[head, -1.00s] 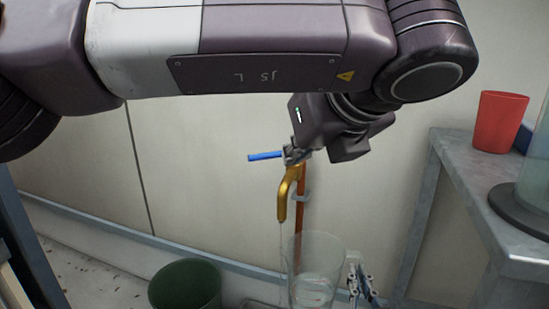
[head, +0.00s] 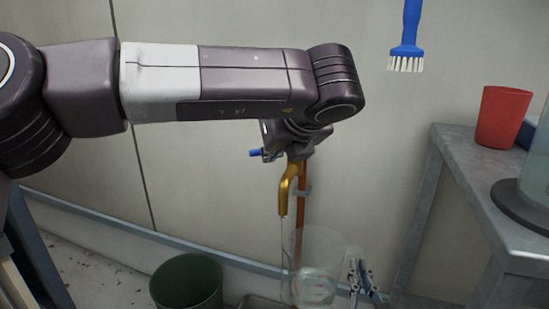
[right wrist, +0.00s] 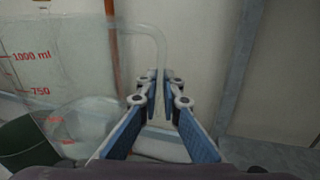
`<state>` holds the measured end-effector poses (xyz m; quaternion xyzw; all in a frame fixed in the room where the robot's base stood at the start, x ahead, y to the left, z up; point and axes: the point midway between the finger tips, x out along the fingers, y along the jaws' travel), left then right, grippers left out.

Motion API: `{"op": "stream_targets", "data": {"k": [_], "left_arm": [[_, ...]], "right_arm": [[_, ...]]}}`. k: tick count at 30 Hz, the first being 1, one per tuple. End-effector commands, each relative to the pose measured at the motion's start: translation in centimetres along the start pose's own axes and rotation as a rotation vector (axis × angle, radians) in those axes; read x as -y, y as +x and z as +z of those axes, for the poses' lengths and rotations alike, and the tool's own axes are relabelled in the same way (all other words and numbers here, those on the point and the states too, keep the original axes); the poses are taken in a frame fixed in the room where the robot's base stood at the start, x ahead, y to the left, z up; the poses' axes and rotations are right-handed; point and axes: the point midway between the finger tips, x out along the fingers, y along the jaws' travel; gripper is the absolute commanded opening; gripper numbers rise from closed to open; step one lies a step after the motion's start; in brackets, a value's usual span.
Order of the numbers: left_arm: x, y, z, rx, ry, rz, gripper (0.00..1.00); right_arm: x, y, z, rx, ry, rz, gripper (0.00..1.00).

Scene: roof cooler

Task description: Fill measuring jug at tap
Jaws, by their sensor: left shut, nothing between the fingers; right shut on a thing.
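The brass tap spout (head: 284,196) is on a copper pipe by the wall, with a blue lever (head: 255,153) at its top. My left gripper (head: 270,155) is shut and empty, right at the lever; contact is unclear. A thin stream of water appears below the spout. The clear measuring jug (head: 318,262) is under the spout, with some water apparently low inside. Red marks show on the jug in the right wrist view (right wrist: 60,75). My right gripper (head: 362,283) is shut on the jug's handle (right wrist: 160,45), its fingertips around it (right wrist: 163,82).
A dark green bucket (head: 187,283) stands left of the jug. At right, a grey metal bench (head: 462,165) holds a red cup (head: 502,117) and a large glass vessel. A blue brush (head: 408,40) hangs on the wall. The wall between tap and bench is clear.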

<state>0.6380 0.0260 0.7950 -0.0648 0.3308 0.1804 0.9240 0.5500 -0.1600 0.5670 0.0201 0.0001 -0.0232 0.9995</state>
Motion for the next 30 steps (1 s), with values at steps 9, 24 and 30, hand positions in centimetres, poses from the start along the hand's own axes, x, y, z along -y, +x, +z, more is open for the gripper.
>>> {"op": "stream_targets", "data": {"k": [9, 24, 30], "left_arm": [[-0.01, 0.01, 0.02, -0.001, 0.001, -0.002, 0.00], [-0.30, 0.54, 0.41, -0.003, 0.055, -0.067, 0.00], [-0.52, 0.94, 0.70, -0.004, 0.094, -0.117, 0.00]], "right_arm": [[-0.02, 0.00, 0.17, 0.004, 0.002, 0.001, 0.00], [-0.02, 0.00, 0.17, 0.004, 0.002, 0.001, 0.00], [-0.02, 0.00, 0.17, 0.004, 0.002, 0.001, 0.00]]}}
